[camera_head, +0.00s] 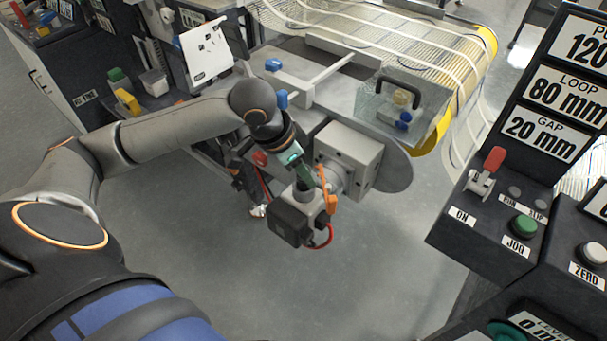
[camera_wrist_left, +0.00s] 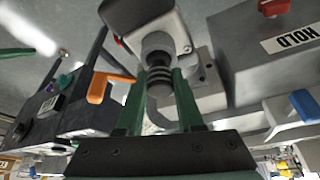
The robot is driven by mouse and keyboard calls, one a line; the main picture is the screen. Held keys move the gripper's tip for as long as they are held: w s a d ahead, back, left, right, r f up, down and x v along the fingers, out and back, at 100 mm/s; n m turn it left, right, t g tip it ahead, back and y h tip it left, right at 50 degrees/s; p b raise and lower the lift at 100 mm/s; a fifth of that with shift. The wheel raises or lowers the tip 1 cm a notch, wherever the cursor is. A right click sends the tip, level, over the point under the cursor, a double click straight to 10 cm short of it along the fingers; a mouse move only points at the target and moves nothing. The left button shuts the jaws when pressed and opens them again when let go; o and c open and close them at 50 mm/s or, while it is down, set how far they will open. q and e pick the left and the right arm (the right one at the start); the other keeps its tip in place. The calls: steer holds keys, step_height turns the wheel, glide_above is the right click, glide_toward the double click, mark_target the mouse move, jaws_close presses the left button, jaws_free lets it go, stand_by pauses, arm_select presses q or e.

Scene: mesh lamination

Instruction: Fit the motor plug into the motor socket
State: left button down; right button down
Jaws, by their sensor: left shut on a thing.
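My left gripper (camera_head: 309,181) is at the motor (camera_head: 290,226), which has a dark end and a light grey body. In the left wrist view its green fingers (camera_wrist_left: 157,105) are shut around a dark ribbed round part (camera_wrist_left: 158,74), seemingly the motor plug. Its front end meets a light grey housing (camera_wrist_left: 152,22), and the socket opening is hidden. I cannot tell how deep the plug sits. An orange lever (camera_head: 328,196) stands beside the fingers; it also shows in the left wrist view (camera_wrist_left: 105,88). My right gripper is not in view.
A grey gearbox block (camera_head: 350,152) is right behind the motor. A red cable (camera_head: 325,241) loops below it. A clear guard box (camera_head: 385,108) sits by the yellow-edged mesh conveyor (camera_head: 482,52). A control panel (camera_head: 497,222) stands at right. The floor in front is clear.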

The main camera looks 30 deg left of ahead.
arm_select(q)
steer(key=shift+f, duration=0.25)
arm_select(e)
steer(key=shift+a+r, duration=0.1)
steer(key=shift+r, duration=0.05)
arm_select(q)
steer(key=c, duration=1)
jaws_free()
steer(key=shift+f, duration=0.1)
steer(key=o, duration=0.5)
steer(key=shift+c, duration=0.2)
steer(key=shift+r, duration=0.3)
steer(key=p+v, duration=0.2)
steer(key=v, duration=0.9)
steer(key=shift+s+r+p, duration=0.2)
steer(key=shift+r+p, duration=0.1)
steer(key=shift+r, duration=0.05)
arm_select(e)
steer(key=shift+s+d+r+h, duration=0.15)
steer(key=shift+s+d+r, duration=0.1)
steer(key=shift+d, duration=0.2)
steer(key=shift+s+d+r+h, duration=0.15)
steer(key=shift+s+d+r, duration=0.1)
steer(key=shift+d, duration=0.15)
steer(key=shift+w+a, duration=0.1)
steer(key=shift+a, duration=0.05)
